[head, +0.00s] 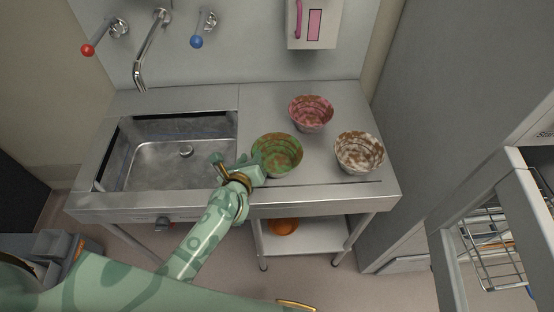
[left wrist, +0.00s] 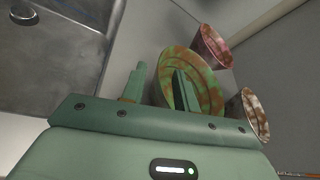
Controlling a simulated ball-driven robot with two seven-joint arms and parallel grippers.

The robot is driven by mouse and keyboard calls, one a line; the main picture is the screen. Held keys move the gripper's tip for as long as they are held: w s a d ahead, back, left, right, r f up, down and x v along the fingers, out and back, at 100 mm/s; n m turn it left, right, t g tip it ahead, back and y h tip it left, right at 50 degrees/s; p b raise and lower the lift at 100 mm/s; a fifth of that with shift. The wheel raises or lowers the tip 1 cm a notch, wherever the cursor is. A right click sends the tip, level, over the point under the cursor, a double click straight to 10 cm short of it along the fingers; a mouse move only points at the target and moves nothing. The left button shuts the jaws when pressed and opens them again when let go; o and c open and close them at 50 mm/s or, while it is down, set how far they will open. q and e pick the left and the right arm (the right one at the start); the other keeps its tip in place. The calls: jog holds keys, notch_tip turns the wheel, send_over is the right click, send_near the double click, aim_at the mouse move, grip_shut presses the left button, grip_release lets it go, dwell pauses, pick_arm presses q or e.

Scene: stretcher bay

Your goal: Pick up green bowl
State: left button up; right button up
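The green bowl (head: 280,158), mottled green and brown, stands upright on the steel counter right of the sink. My left gripper (head: 236,163) is at the bowl's left side, fingers apart. In the left wrist view the bowl (left wrist: 205,88) is just beyond my left gripper (left wrist: 160,82). The right finger overlaps the bowl there, and its near rim shows between the two fingers. I cannot tell whether either finger touches it. My right gripper is not in view.
A pink bowl (head: 311,113) stands behind the green one, and a brown-and-white bowl (head: 359,152) to its right. The sink basin (head: 165,165) opens at left. An orange thing (head: 284,227) lies on the shelf below. A wire-basket cart (head: 490,240) stands at right.

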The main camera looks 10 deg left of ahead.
pick_arm(q)
jog(key=x, duration=0.3)
jog(key=shift+w+f, duration=0.1)
grip_shut()
